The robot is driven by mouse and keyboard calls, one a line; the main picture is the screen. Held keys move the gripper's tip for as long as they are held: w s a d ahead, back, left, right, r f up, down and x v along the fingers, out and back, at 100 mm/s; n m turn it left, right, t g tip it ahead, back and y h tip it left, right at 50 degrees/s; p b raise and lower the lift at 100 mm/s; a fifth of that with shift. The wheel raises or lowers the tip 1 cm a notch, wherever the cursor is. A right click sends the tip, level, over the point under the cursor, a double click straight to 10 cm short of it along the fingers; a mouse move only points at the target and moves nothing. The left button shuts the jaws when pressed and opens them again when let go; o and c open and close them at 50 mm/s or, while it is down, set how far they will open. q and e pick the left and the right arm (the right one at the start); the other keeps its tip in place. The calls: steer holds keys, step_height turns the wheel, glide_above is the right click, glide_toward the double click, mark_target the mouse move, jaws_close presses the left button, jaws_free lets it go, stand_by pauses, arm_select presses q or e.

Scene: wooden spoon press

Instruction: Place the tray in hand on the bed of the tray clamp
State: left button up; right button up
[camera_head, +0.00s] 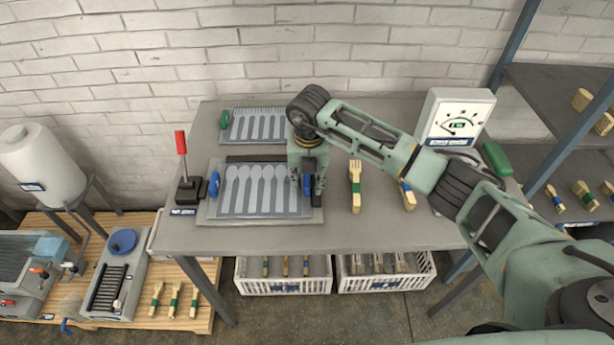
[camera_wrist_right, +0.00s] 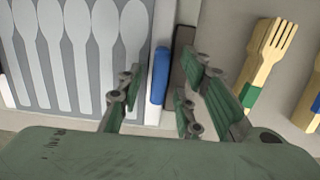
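A grey tray (camera_head: 262,190) with several spoon-shaped forms lies flat on the tray clamp (camera_head: 205,212), with a blue handle at each end. In the right wrist view the tray (camera_wrist_right: 73,60) fills the left side. My right gripper (camera_head: 309,188) reaches down over the tray's right end. In the wrist view its fingers (camera_wrist_right: 168,78) stand apart on either side of the right blue handle (camera_wrist_right: 159,76), with visible gaps. The clamp's red-topped lever (camera_head: 181,143) stands upright at the left. My left gripper is not in view.
A second tray (camera_head: 258,125) with a green handle lies behind. Wooden forks (camera_head: 355,187) lie right of the clamp on the table (camera_head: 300,237). A white dial gauge (camera_head: 457,117) stands at the back right, near my right arm. The table's front strip is clear.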

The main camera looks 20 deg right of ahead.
arm_select(q)
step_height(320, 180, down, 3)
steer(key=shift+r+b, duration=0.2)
steer(key=shift+b, duration=1.05)
arm_select(e)
step_height(320, 180, up, 12)
steer(key=s, duration=0.1)
steer(key=shift+s, duration=0.25)
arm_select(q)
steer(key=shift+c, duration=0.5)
arm_select(e)
steer(key=shift+a, duration=0.1)
